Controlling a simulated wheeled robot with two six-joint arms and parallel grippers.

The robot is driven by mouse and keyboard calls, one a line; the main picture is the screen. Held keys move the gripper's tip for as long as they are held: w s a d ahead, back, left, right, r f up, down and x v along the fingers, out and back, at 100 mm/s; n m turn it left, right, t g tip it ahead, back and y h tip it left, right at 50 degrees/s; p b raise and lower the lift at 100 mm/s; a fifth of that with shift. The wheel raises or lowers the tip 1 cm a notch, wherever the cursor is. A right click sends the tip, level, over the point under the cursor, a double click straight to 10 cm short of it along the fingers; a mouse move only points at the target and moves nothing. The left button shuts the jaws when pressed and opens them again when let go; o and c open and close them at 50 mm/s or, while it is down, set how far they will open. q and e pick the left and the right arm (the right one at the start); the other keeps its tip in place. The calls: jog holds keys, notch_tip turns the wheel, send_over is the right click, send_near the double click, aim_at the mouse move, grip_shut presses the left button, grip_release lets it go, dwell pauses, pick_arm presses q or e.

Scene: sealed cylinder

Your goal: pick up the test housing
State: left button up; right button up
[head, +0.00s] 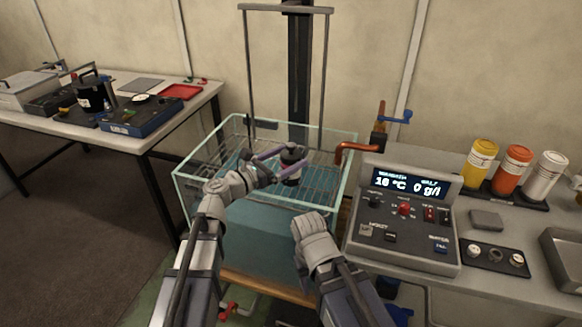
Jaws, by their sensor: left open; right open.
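A small dark cylinder with a pale band, which looks like the test housing (292,163), stands upright over the wire rack inside the glass tank (190,186). My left gripper (283,163) reaches over the tank's front rim. Its open fingers extend toward the housing, one on the far side and one on the near side. I cannot tell whether they touch it. My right gripper (312,236) is lower, in front of the tank's near right side, away from the housing. It is open, but its fingertips are hard to make out.
A hoist frame (249,70) rises behind the tank. A control console (405,225) stands to the right, its display reading 16 °C and 0 g/l. Yellow, orange and white bottles (513,168) stand beyond it. The left table (130,140) holds a black pot and trays.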

aim_at(300, 152)
pick_arm(q)
jog(key=x, duration=0.4)
jog(key=shift+w+d, duration=0.15)
jog(key=shift+w, duration=0.05)
grip_shut()
dwell(0.6)
